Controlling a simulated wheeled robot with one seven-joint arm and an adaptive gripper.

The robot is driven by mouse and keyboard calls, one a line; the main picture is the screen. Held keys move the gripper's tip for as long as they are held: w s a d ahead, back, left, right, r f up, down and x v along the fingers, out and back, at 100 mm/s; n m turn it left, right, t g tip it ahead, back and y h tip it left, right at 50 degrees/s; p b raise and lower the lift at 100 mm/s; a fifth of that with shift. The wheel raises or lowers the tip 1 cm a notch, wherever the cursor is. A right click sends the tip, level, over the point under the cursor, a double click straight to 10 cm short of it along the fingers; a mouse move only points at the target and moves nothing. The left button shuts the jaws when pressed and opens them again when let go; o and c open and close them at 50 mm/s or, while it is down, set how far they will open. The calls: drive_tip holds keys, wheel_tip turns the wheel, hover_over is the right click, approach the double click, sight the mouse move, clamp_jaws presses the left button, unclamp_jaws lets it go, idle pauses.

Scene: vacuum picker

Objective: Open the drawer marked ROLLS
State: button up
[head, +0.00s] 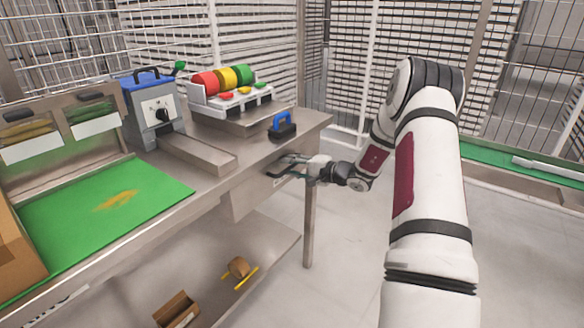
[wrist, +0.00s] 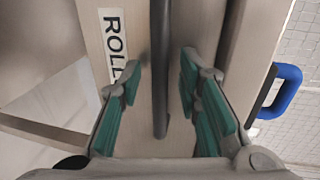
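The steel drawer (head: 245,197) sits under the bench top at its right end, and its front looks flush. In the wrist view its white label (wrist: 114,45) reads "ROLL", with the end hidden behind my finger. A dark bar handle (wrist: 160,50) runs along the drawer front beside the label. My gripper (wrist: 160,82) is open, with green-padded fingers on either side of the handle and gaps between pads and bar. In the head view my gripper (head: 288,167) is at the drawer front and covers the handle.
On the bench top are a blue-handled block (head: 283,127), a sealing machine (head: 150,112), a rack of coloured rolls (head: 225,80) and a green mat (head: 100,205). A bench leg (head: 309,225) and lower shelf (head: 265,255) are below. The floor in front is clear.

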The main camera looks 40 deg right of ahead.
clamp_jaws()
drive_tip(key=shift+s, duration=0.1)
drive_tip(key=f+b+v, duration=0.2)
drive_tip(key=f+v, duration=0.1)
drive_tip(key=v, duration=1.1)
drive_tip(key=s+f+b+v, duration=0.1)
drive_tip(key=f+b+v, duration=0.1)
drive_tip(key=v, duration=1.3)
drive_tip(key=shift+s+d+f, duration=0.25)
drive_tip(key=shift+s+f, duration=0.2)
drive_tip(key=shift+f, duration=0.15)
unclamp_jaws()
drive_tip(key=v, duration=1.2)
